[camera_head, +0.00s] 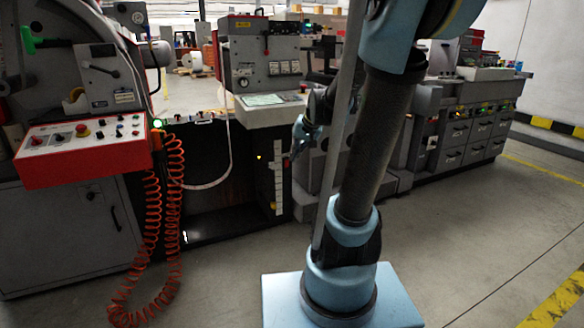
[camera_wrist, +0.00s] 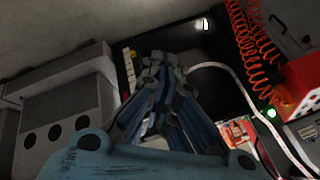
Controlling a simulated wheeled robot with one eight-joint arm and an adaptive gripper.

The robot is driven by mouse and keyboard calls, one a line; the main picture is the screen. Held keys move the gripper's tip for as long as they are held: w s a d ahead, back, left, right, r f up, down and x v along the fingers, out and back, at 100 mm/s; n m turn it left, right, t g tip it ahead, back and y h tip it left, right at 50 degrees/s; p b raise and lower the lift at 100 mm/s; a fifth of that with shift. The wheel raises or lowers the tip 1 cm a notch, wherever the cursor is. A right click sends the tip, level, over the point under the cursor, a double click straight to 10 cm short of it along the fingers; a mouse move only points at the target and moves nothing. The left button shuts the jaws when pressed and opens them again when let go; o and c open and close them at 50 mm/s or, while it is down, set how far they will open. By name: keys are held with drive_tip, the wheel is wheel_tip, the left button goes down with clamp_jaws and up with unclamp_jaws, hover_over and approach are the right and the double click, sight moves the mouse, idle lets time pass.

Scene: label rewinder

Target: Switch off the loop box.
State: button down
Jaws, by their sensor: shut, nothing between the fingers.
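I cannot tell for sure which thing is the loop box. A dark open bay (camera_head: 225,185) in the machine's front has a pale vertical strip (camera_head: 278,182) with small blocks at its right edge, and a small yellow light beside it. The strip also shows in the wrist view (camera_wrist: 128,75), left of the fingertips. My gripper (camera_head: 294,155) is blue and dark, shut and empty, in front of the machine just right of the strip. In the wrist view my gripper (camera_wrist: 165,62) points toward the dark bay. I cannot tell whether it touches anything; no switch shows clearly near the fingertips.
A red control box (camera_head: 75,148) with knobs and buttons juts out at the left. Orange coiled cables (camera_head: 163,220) hang beside it to the floor. A grey panel (camera_head: 265,65) with a sloping desk stands behind. The floor in front is clear.

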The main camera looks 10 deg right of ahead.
drive_tip(key=w+d+f+m+t+y, duration=0.1)
drive_tip(key=w+f+m+t, duration=0.25)
drive_tip(key=w, duration=1.45)
drive_tip(key=w+d+f+m+t+y, duration=0.15)
drive_tip(key=w+f, duration=0.25)
drive_tip(key=w, duration=1.4)
drive_tip(key=w+d+f+m+t, duration=0.2)
drive_tip(key=w+f, duration=0.5)
drive_tip(key=f, duration=0.6)
drive_tip(key=w+d+f+m+t, duration=0.3)
drive_tip(key=w+d+f+m, duration=0.2)
drive_tip(key=f, duration=0.8)
drive_tip(key=shift+w+d+f+h, duration=0.15)
drive_tip(key=shift+w+d+h, duration=0.3)
drive_tip(key=shift+w+d, duration=0.5)
drive_tip(key=shift+w+a, duration=0.2)
drive_tip(key=shift+a, duration=0.05)
